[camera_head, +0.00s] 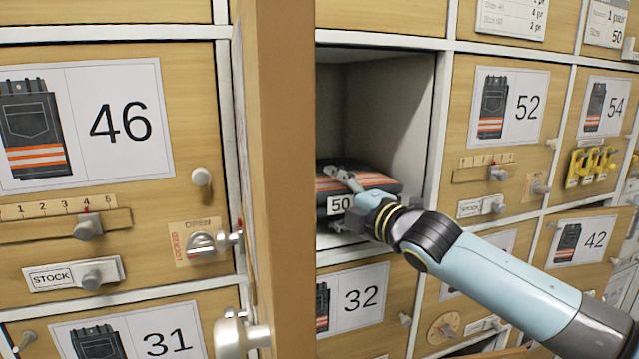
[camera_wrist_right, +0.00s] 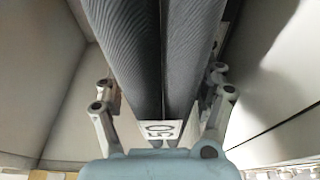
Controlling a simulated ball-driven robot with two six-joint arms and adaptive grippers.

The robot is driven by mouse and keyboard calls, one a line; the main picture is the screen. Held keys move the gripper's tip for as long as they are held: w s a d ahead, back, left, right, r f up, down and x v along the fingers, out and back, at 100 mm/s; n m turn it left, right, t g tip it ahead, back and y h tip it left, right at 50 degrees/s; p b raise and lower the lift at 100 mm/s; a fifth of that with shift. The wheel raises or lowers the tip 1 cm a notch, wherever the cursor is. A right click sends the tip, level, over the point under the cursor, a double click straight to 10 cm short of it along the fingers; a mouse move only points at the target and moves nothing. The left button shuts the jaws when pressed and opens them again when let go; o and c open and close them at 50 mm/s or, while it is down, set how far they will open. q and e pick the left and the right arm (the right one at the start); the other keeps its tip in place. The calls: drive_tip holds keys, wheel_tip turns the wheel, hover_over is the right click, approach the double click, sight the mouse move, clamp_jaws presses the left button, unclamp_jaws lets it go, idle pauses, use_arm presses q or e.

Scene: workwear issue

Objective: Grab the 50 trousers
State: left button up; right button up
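The 50 trousers (camera_head: 357,187) lie folded, dark with orange stripes, in an open compartment (camera_head: 393,110); a white "50" label (camera_head: 341,204) is on their front. My right gripper (camera_head: 345,200) reaches into the compartment from the right, one finger over the top of the trousers; the lower finger is mostly hidden. In the right wrist view the trousers (camera_wrist_right: 160,50) stand between the parted fingers of my right gripper (camera_wrist_right: 160,95), which splay outward on both sides. Firm contact with the fabric is not clear. My left gripper is not in view.
The compartment's open door (camera_head: 284,180) stands edge-on just left of the opening, a metal knob (camera_head: 240,334) low on it. Closed lockers marked 46 (camera_head: 120,120), 52 (camera_head: 512,110) and 32 (camera_head: 360,298) surround it. The compartment walls are close around my right gripper.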

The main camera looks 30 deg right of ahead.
clamp_jaws()
drive_tip(key=shift+r, duration=0.1)
idle(0.3)
